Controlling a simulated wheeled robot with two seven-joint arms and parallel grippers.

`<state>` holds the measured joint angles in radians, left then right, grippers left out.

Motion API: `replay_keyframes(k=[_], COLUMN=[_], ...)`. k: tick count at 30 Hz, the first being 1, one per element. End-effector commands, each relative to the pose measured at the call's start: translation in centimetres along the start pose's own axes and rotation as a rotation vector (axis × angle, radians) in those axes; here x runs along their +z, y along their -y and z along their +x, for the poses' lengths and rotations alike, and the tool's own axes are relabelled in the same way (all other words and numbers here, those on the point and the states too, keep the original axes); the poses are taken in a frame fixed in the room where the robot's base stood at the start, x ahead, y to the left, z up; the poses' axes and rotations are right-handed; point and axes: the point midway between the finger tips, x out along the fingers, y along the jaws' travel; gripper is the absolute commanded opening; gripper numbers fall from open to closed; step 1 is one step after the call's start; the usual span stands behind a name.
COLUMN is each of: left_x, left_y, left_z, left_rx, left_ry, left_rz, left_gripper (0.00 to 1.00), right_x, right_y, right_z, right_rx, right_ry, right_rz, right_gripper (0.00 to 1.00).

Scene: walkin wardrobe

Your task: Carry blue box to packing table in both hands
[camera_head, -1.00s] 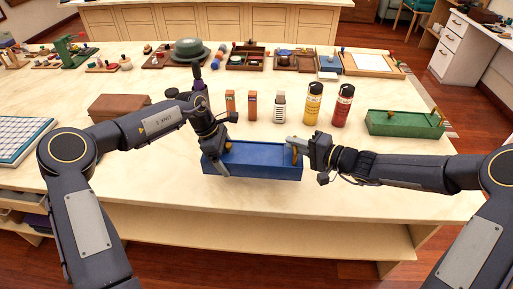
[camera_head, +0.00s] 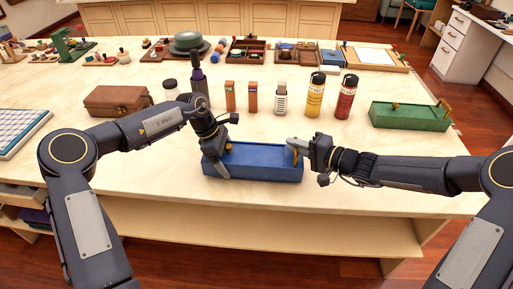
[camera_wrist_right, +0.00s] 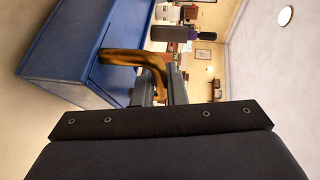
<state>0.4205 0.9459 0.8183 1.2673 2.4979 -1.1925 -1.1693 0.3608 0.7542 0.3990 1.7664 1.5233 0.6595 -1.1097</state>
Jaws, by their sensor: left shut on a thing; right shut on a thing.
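The right wrist view shows the blue wall (camera_wrist_right: 60,45) and the brass handle (camera_wrist_right: 140,60) between the fingers. The box looks level over the front part of the pale table (camera_head: 130,165). I cannot tell whether it touches the top. Which table is the packing table is not clear.
Behind the box stand orange cartons (camera_head: 252,97), a white bottle (camera_head: 281,99), a yellow bottle (camera_head: 315,96) and a red bottle (camera_head: 346,98). A green box (camera_head: 410,116) is at right, a brown case (camera_head: 116,100) at left. Trays line the table's back.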

Motion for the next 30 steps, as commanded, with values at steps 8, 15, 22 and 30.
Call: replay_keyframes(k=[8, 15, 22, 30], left_x=[-0.2, -0.4, -0.5, -0.5], left_y=[0.0, 0.0, 0.0, -0.1], left_z=[1.4, 1.4, 1.0, -3.8], left_rx=[0.002, 0.000, 0.002, 0.006], left_ry=[0.008, 0.003, 0.002, 0.002], left_rz=[0.004, 0.002, 0.001, 0.000], left_gripper=[0.97, 1.00, 1.00, 1.00], right_x=[0.5, 0.3, 0.2, 0.1], right_y=[-1.5, -1.6, -1.6, -1.6], right_z=[0.5, 0.3, 0.3, 0.3], right_rx=[-0.002, 0.000, 0.000, 0.000], right_ry=[0.009, 0.004, 0.001, 0.000], right_rz=[0.000, 0.000, 0.000, 0.000], right_gripper=[0.18, 0.33, 0.33, 0.33])
